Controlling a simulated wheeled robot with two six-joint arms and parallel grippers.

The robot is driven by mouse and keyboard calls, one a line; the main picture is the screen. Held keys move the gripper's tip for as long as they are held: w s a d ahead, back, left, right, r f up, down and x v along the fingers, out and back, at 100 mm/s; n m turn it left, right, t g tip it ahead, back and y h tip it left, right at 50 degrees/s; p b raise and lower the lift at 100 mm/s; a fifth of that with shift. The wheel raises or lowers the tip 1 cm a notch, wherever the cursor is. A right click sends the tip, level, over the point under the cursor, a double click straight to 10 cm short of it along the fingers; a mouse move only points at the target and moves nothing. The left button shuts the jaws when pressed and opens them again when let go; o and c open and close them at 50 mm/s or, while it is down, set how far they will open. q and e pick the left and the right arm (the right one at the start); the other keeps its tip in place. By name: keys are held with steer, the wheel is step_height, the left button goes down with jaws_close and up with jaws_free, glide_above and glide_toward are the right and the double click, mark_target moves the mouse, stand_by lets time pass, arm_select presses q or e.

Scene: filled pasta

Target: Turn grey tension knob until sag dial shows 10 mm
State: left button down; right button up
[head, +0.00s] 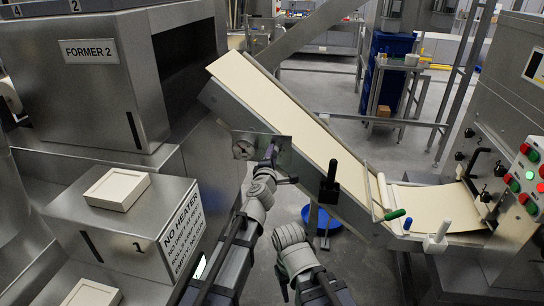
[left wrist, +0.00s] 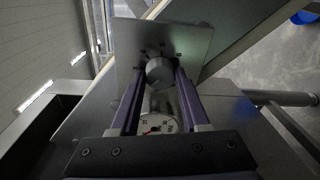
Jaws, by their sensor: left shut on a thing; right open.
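The grey tension knob (left wrist: 160,72) is round and sits on a metal plate (left wrist: 197,42) with small dark marks around it. My left gripper (left wrist: 161,76) is shut on the knob, one purple finger on each side. In the head view my left gripper (head: 272,154) is at the plate beside the sloping conveyor. In the left wrist view the dial (left wrist: 158,126) is partly hidden by my gripper body. A bit of red shows on it, but its reading is too small to tell. My right gripper (head: 283,287) is low at the bottom middle, away from the plate.
The conveyor with a pale dough sheet (head: 295,125) slopes down to the right. The Former 2 machine (head: 90,85) is at the left. A blue tub (head: 320,218) is on the floor.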

arm_select(q)
steer(key=shift+c, duration=1.9)
jaws_free()
steer(key=shift+s, duration=0.1)
steer(key=s+a, duration=0.1)
steer(key=s, duration=0.6)
steer(key=shift+s+r, duration=0.2)
steer(key=shift+s, duration=0.1)
steer(key=shift+s, duration=0.1)
